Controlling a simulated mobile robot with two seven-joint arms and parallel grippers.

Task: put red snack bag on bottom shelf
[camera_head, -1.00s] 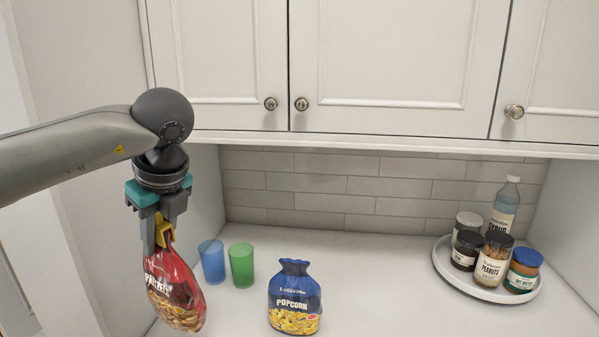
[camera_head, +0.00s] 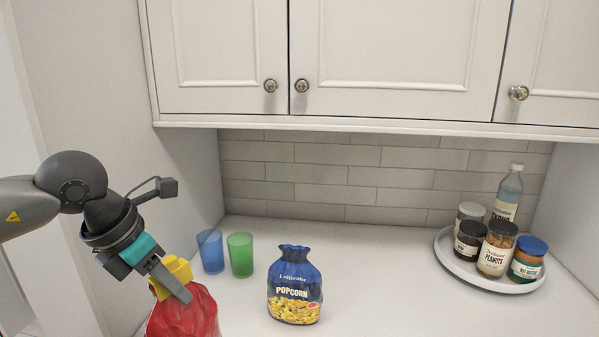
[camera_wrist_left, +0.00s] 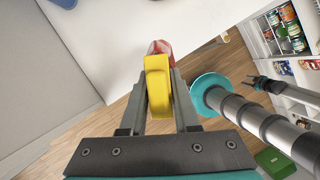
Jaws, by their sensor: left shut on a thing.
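The red snack bag (camera_head: 186,315) hangs from my left gripper (camera_head: 170,278) at the lower left of the head view, its lower part cut off by the picture edge. The gripper is shut on the yellow clip (camera_head: 172,273) at the bag's top. In the left wrist view the yellow clip (camera_wrist_left: 157,88) sits between the fingers, with a bit of the red bag (camera_wrist_left: 160,47) beyond it. A white shelf unit (camera_wrist_left: 263,40) with several jars and packets is at the right of that view. A dark gripper-like part, perhaps my right gripper (camera_wrist_left: 253,80), shows small there.
A blue popcorn bag (camera_head: 295,288), a blue cup (camera_head: 210,251) and a green cup (camera_head: 240,255) stand on the counter (camera_head: 390,285). A round tray (camera_head: 447,262) holds jars and a bottle. A green box (camera_wrist_left: 275,162) is low right in the wrist view, near wooden floor.

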